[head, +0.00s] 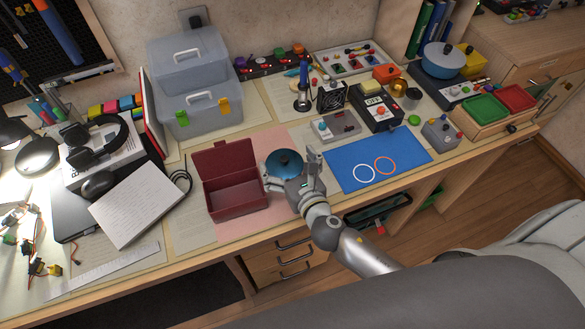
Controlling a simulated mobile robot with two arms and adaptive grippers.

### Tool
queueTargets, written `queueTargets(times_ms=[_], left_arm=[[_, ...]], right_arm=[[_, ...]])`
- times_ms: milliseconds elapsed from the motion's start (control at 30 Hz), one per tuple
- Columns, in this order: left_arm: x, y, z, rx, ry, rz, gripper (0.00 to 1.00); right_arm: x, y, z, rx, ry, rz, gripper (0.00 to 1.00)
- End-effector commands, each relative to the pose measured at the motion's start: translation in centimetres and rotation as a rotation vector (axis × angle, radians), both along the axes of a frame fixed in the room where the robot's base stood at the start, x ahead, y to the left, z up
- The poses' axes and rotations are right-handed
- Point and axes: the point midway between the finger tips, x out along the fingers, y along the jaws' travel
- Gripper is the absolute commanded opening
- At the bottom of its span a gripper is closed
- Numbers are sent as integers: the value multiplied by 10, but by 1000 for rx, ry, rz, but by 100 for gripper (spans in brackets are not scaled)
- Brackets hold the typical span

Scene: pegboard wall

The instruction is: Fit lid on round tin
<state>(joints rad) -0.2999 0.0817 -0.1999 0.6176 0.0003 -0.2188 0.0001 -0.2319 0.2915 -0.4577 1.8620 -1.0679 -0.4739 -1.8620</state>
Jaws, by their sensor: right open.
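A round teal lid-like piece with a small dark knob (285,160) is on the pink mat, just right of the open dark red box. My right gripper (292,174) is open at its near side, with one finger to its right and another toward the red box. The gripper hides its near edge. I cannot tell whether a tin is under the teal piece or whether the gripper touches it. My left gripper is not in view.
The dark red box (232,189) stands close to the left of my right gripper. A blue mat (345,175) with a white ring and an orange ring lies to the right. Behind are a grey toolbox (199,110) and several small devices. A blue round pot (444,57) stands at the back right.

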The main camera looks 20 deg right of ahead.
Motion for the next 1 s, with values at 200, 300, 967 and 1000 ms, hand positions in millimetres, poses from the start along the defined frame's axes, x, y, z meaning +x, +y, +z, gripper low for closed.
queueTargets(times_ms=[200,300,967,1000], left_arm=[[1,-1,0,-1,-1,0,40],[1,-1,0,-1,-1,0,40],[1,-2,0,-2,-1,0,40],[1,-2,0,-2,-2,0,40]], right_arm=[[-27,-2,4,0,3,1,100],[-46,-3,8,0,3,1,100],[-115,-7,24,0,-1,0,100],[-115,-7,24,0,-1,0,100]])
